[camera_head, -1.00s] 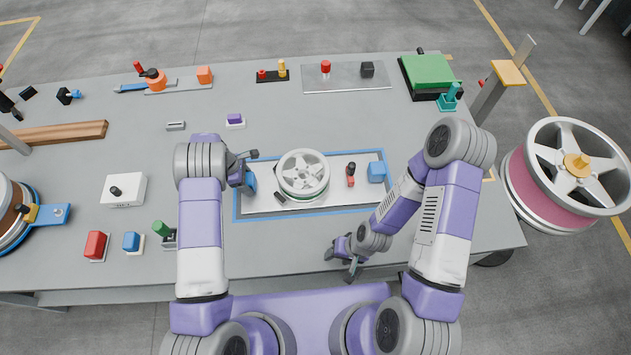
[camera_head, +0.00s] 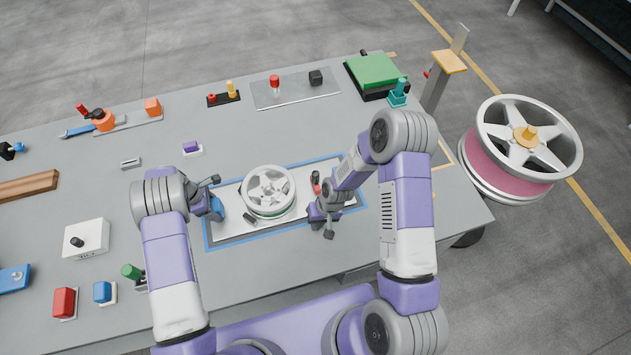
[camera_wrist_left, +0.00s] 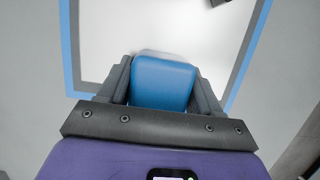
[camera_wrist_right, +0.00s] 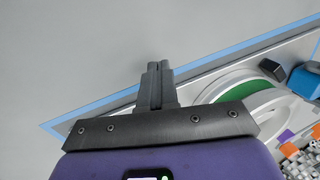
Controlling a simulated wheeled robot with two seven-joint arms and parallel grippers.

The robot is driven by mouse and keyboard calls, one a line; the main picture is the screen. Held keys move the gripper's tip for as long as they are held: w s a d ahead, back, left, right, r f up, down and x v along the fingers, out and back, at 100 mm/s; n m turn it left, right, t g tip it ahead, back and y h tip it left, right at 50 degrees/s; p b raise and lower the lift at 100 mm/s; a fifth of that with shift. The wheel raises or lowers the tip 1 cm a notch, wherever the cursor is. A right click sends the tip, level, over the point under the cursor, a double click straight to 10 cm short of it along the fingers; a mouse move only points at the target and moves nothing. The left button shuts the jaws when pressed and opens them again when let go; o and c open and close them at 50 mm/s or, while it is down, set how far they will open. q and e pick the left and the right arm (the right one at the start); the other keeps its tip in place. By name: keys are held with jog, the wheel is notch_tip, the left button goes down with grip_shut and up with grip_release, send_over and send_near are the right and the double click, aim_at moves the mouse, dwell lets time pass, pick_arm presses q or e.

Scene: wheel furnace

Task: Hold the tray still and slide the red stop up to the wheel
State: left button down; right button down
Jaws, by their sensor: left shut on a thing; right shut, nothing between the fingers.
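The white tray (camera_head: 232,227) has a blue line around it and holds the spoked wheel (camera_head: 268,188). The red stop (camera_head: 316,182) stands right of the wheel with a gap between. A dark block (camera_head: 249,218) sits at the wheel's front left. My left gripper (camera_head: 217,202) is shut on the blue block at the tray's left end; the left wrist view shows this blue block (camera_wrist_left: 162,82) between the fingers. My right gripper (camera_head: 328,225) is shut and empty near the tray's front edge, in front of the red stop. In the right wrist view its fingers (camera_wrist_right: 157,70) are together.
A white box (camera_head: 87,238), a red block (camera_head: 64,301) and a green-handled piece (camera_head: 131,271) are at the left. A grey plate (camera_head: 295,88) lies behind. The table in front of the tray is clear.

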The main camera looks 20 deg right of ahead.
jog(key=w+d+r+n+h, duration=0.1)
jog(key=w+d+r+h, duration=0.1)
jog(key=w+d+r, duration=0.4)
jog(key=w+d+r+h, duration=0.1)
jog(key=w+r, duration=0.6)
jog(key=w, duration=0.2)
jog(key=shift+w+d+f, duration=0.1)
jog(key=shift+w+f, duration=0.05)
jog(key=shift+f, duration=2)
jog(key=shift+w+d+f, duration=0.1)
jog(key=shift+f, duration=2.05)
jog(key=shift+a, duration=0.1)
pick_arm(q)
jog(key=shift+d, duration=0.3)
pick_arm(e)
jog(key=shift+a, duration=3.3)
pick_arm(q)
jog(key=shift+a, duration=0.1)
pick_arm(e)
jog(key=shift+d, duration=0.85)
pick_arm(q)
jog(key=shift+a, duration=0.3)
pick_arm(e)
notch_tip(320, 180, up, 7)
jog(key=shift+d, duration=0.1)
